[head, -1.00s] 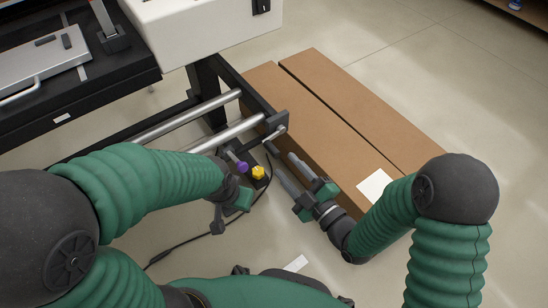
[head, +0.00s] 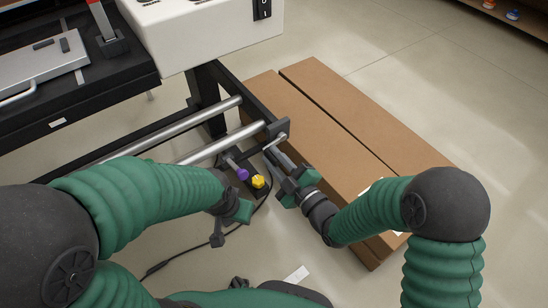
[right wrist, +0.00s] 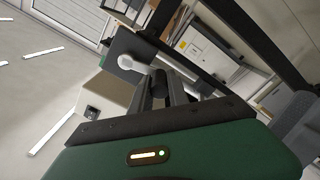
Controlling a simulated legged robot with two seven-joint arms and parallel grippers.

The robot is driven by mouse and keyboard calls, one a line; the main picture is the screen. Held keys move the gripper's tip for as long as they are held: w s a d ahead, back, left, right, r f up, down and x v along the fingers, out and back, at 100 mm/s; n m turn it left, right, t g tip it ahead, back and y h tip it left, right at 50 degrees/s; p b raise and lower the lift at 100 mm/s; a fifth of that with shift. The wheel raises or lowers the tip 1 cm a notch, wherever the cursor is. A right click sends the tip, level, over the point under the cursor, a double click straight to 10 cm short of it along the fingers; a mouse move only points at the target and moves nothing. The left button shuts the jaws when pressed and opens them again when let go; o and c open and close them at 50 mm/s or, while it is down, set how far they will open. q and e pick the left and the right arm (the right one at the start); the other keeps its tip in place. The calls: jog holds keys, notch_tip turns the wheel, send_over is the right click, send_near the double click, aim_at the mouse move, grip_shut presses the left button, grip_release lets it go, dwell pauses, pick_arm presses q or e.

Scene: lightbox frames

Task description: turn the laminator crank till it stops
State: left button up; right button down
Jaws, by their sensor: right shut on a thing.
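The laminator (head: 205,35) stands at the upper left, with two silver rollers below it. Its crank (head: 276,142) is a short silver arm at the right end of the lower roller, beside a dark end bracket. The crank's pale rounded end also shows in the right wrist view (right wrist: 130,62). My right gripper (head: 272,158) is shut on the crank, its dark fingers reaching up to it from below right; they partly hide the handle. The fingers also show in the right wrist view (right wrist: 163,90). My left gripper (head: 232,212) hangs left of the knobs, its jaws unclear.
A purple knob (head: 242,174) and a yellow knob (head: 258,181) sit just below the rollers. Two long cardboard boxes (head: 345,115) lie on the floor right of the crank, close to my right arm. A black cable (head: 180,258) runs across the floor.

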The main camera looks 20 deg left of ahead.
aim_at(282, 140)
jog(key=shift+r, duration=0.1)
dwell(0.3)
jog(key=r+m+p, duration=0.2)
jog(key=m+p, duration=0.2)
jog(key=r+m+p, duration=0.1)
jog(key=m+p, duration=0.1)
jog(key=m, duration=0.1)
jog(key=shift+w+d+r+p, duration=0.2)
jog(key=shift+r+p, duration=0.1)
jog(key=shift+r, duration=0.05)
jog(key=w+d+r+m+p, duration=0.2)
jog(key=w+d+m+p, duration=0.2)
jog(key=m+p, duration=0.6)
jog(key=shift+w+d+m, duration=0.3)
jog(key=shift+w+m, duration=0.55)
jog(key=shift+m, duration=2.55)
